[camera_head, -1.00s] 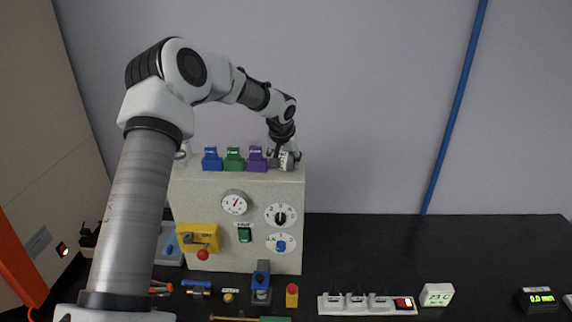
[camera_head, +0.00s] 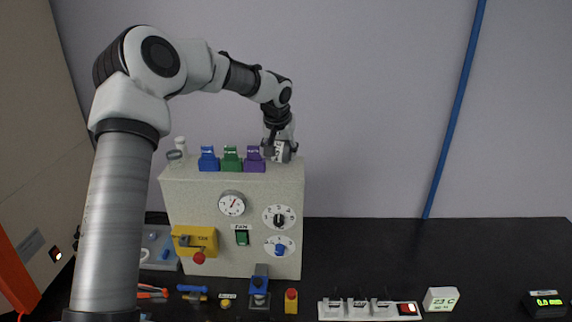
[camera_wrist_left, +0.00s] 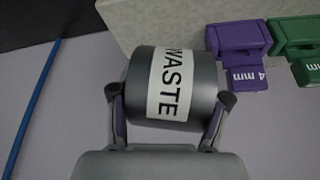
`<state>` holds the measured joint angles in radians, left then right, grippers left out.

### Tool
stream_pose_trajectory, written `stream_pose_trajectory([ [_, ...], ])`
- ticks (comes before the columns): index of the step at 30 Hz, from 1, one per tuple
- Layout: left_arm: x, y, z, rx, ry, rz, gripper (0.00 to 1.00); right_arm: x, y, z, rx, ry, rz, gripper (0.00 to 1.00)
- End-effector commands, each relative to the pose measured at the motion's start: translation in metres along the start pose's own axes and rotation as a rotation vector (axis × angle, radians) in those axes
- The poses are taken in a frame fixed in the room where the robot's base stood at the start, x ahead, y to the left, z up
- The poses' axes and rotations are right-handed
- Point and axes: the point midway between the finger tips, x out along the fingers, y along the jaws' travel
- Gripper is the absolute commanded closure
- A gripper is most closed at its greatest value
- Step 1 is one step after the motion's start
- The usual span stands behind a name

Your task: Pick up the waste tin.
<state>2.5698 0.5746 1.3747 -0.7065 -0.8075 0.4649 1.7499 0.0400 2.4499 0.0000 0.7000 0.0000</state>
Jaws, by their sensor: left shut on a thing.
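The waste tin (camera_wrist_left: 200,85) is a dark grey cylinder with a white label reading WASTE. In the left wrist view it sits between the two fingers of my left gripper (camera_wrist_left: 172,118), which is shut on it with a finger on each side. In the head view the tin (camera_head: 281,152) shows small at the top right end of the beige machine, below my left gripper (camera_head: 279,142). I cannot tell whether its base touches the machine's top. My right gripper is not in view.
The beige machine (camera_head: 205,262) carries purple (camera_head: 254,160), green (camera_head: 232,160) and blue (camera_head: 209,160) blocks just left of the tin. A white-capped bottle (camera_head: 180,145) stands at its left end. A power strip (camera_head: 368,309) lies on the black bench (camera_head: 420,250). The space above is clear.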

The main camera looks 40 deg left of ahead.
Motion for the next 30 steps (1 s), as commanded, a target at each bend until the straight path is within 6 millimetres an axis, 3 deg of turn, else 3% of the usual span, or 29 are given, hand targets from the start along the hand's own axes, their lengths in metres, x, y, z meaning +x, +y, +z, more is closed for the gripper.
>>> stream_pose_trajectory([
  [1, 0.001, -0.001, 0.012, 0.001, 0.004, 0.005, 0.93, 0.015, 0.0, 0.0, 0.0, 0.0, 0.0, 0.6],
  [12, -0.038, -0.011, 0.082, 0.002, 0.005, 0.004, 0.93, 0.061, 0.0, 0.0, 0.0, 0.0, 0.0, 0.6],
  [13, -0.051, -0.012, 0.083, 0.002, 0.001, 0.003, 0.93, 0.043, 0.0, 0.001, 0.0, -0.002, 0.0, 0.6],
  [16, -0.062, -0.014, 0.1, 0.005, 0.002, 0.005, 0.93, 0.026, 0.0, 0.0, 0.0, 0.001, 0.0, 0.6],
  [21, -0.066, -0.019, 0.107, -0.001, -0.004, -0.007, 0.93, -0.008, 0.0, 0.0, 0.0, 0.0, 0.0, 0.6],
  [25, -0.069, -0.019, 0.114, 0.0, -0.003, -0.004, 0.93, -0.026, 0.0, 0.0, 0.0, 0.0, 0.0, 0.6],
  [30, -0.067, -0.018, 0.121, 0.0, 0.001, -0.001, 0.93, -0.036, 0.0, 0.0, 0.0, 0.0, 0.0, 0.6],
])
